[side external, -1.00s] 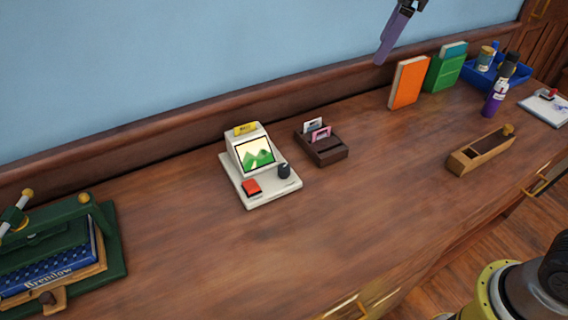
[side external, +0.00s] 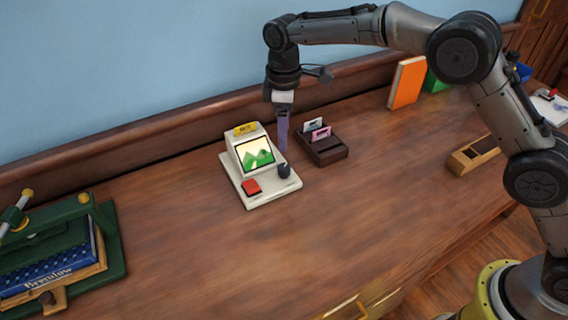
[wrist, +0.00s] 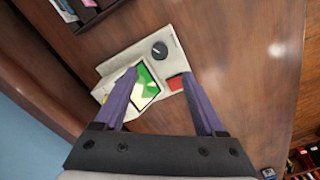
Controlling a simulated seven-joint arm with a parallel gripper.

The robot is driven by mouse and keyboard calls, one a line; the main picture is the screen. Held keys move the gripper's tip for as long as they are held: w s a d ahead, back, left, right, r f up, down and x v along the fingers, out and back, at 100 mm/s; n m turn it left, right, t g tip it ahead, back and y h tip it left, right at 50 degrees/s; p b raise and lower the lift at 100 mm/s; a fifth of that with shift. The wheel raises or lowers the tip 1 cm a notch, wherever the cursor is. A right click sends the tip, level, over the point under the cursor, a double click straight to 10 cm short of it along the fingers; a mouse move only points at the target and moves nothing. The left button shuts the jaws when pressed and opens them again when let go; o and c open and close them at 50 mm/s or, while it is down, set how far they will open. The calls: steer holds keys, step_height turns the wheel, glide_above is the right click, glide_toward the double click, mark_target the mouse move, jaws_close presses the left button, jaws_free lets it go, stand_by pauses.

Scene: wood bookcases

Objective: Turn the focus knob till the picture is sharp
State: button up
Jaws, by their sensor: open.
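The white viewer (side external: 262,192) stands on the desk, its lit screen (side external: 254,155) showing green hills on a pale ground. The picture looks fairly clear, but it is too small to judge its sharpness. The dark round focus knob (side external: 284,171) sits on the base, right of a red button (side external: 251,187). In the wrist view the knob (wrist: 159,50) has a light pointer mark. My gripper (side external: 283,145) is above and behind the knob, apart from it. Its purple fingers (wrist: 162,80) are spread wide and empty, with the viewer showing between and beyond them.
A dark slide box (side external: 327,153) with cards stands close right of the viewer. A green press (side external: 70,250) holding a blue book is at the left. An orange book (side external: 407,82) and a wooden box (side external: 470,158) are at the right. The front middle desk is clear.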

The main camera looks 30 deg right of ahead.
mark_target(284, 167)
step_height(284, 167, down, 11)
steer(key=shift+f, duration=0.1)
stand_by(0.3)
jaws_close()
